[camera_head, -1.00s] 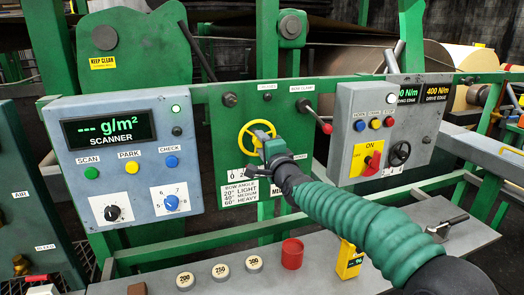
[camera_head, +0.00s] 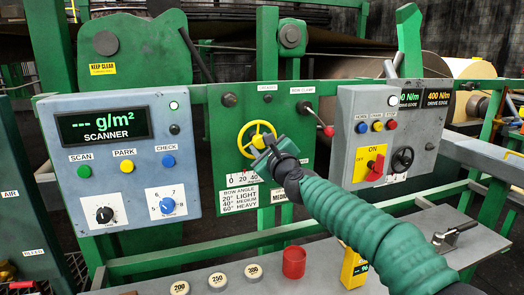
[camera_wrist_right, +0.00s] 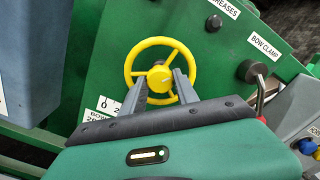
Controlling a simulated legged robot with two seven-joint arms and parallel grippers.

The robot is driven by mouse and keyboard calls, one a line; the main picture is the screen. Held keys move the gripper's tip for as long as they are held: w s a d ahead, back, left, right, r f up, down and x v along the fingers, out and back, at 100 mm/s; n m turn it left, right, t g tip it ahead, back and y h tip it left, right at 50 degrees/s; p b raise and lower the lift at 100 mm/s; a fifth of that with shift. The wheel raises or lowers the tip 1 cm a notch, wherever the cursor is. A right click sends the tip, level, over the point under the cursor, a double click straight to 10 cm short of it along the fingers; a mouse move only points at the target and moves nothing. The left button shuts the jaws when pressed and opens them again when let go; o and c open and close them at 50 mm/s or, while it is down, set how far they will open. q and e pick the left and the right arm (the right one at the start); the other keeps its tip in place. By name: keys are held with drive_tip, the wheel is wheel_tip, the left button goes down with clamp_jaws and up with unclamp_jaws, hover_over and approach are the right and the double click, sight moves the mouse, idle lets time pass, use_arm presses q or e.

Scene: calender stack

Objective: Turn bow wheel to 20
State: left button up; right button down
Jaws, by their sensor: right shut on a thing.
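The yellow bow wheel (camera_head: 257,138) is a spoked ring on the green panel (camera_head: 222,125). It also shows in the right wrist view (camera_wrist_right: 160,45). My right gripper (camera_head: 262,146) is at the wheel's lower part; in the right wrist view its two fingers (camera_wrist_right: 165,85) reach in around the lower rim near the hub, shut on the wheel. A white scale (camera_head: 243,179) marked 0, 20, 40 sits just below. The right part of the scale is behind my gripper, and I cannot make out a pointer. My left gripper is not in view.
The bow angle label (camera_head: 239,199) is below the scale. A red-knobbed bow clamp lever (camera_head: 328,131) sticks out to the right. The scanner box (camera_head: 120,160) stands left, a grey control box (camera_head: 385,135) right. A shelf below holds round weights (camera_head: 218,280) and a red cup (camera_head: 294,262).

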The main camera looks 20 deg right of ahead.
drive_tip(key=m, duration=0.1)
drive_tip(key=m+b, duration=0.1)
drive_tip(key=m, duration=0.3)
drive_tip(key=shift+a+f, duration=0.1)
drive_tip(key=shift+f, duration=0.25)
drive_tip(key=m+b, duration=0.1)
drive_tip(key=m, duration=0.4)
drive_tip(key=shift+m, duration=0.4)
drive_tip(key=shift+r, duration=0.1)
drive_tip(key=c, duration=0.9)
unclamp_jaws()
drive_tip(key=shift+w, duration=0.1)
drive_tip(key=shift+r, duration=0.1)
drive_tip(key=shift+r, duration=0.1)
